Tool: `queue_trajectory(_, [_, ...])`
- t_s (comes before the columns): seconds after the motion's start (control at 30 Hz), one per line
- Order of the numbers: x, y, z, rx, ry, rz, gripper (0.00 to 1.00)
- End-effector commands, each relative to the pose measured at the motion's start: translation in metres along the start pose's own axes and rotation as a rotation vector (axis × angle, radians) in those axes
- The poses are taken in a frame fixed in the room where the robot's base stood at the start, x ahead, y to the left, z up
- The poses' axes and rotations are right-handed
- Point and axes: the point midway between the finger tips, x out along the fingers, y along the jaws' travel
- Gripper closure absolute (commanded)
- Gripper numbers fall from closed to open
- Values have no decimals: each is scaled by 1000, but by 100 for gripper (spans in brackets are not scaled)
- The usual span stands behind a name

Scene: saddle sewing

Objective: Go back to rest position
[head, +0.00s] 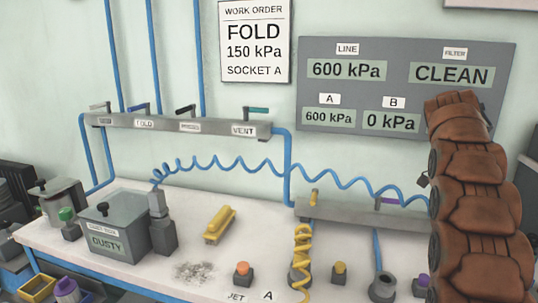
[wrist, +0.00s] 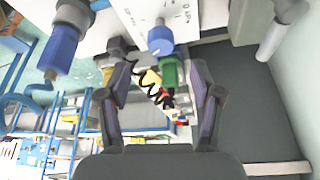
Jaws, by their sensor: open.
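My gripper (wrist: 162,72) shows in the wrist view, its two dark fingers wide apart. Nothing is clearly held between them. A blue knob (wrist: 160,40) is just above the gap in the picture. My gripper does not show in the head view.
The white bench (head: 190,210) carries a grey DUSTY box (head: 120,225), a yellow block (head: 219,224) and a yellow coil (head: 302,250). Blue hoses and a valve bar (head: 180,125) run along the wall. The right end of the bench is hidden.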

Motion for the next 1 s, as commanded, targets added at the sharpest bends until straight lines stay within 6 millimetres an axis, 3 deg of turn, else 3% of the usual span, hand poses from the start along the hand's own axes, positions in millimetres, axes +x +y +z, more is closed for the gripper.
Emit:
queue_trajectory(0.27, [-9,25,20,-180,-14,0,35])
queue_trajectory(0.47, [-14,56,41,-384,-35,-4,35])
queue_trajectory(1.0, [-3,198,110,-1117,-141,-44,35])
